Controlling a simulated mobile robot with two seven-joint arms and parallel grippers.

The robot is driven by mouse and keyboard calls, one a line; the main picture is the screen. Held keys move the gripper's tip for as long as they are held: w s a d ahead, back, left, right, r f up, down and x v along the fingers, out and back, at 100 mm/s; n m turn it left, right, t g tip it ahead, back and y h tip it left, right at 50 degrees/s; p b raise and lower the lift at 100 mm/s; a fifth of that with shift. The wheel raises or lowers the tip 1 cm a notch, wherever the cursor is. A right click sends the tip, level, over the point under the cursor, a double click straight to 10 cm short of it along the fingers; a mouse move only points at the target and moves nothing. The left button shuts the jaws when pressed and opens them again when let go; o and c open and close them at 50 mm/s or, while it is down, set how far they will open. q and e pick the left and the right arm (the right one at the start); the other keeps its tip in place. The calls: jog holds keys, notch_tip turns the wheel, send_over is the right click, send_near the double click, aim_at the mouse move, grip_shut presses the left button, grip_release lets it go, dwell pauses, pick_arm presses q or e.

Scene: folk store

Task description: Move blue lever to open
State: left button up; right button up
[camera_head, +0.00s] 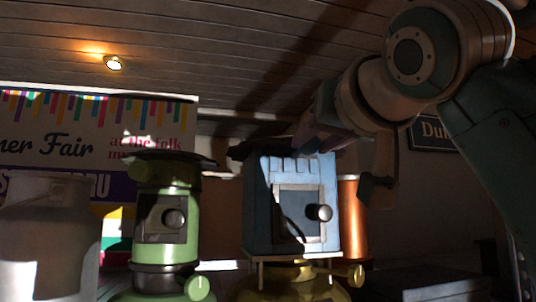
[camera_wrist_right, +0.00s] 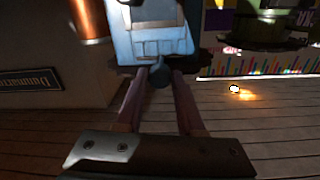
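A blue lantern-like box (camera_head: 262,215) stands in the middle of the head view, with a dark round knob (camera_head: 320,212) on its front panel. My right gripper (camera_head: 318,142) is at the box's top right corner in the head view. In the right wrist view, the box (camera_wrist_right: 150,45) appears upside down at the top. There a dark bluish ball (camera_wrist_right: 160,74) sits between the two spread fingers of my right gripper (camera_wrist_right: 160,80), near their tips. I cannot tell whether the fingers touch it, or whether it is the lever's end. My left gripper is out of view.
A green lantern (camera_head: 180,208) stands left of the box, and a pale milk can (camera_head: 45,240) further left. A yellow-based object (camera_head: 285,284) is below the box. A copper cylinder (camera_head: 352,220) stands close behind on the right. A fair banner (camera_head: 60,140) hangs behind.

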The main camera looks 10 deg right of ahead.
grip_shut()
dwell(0.9)
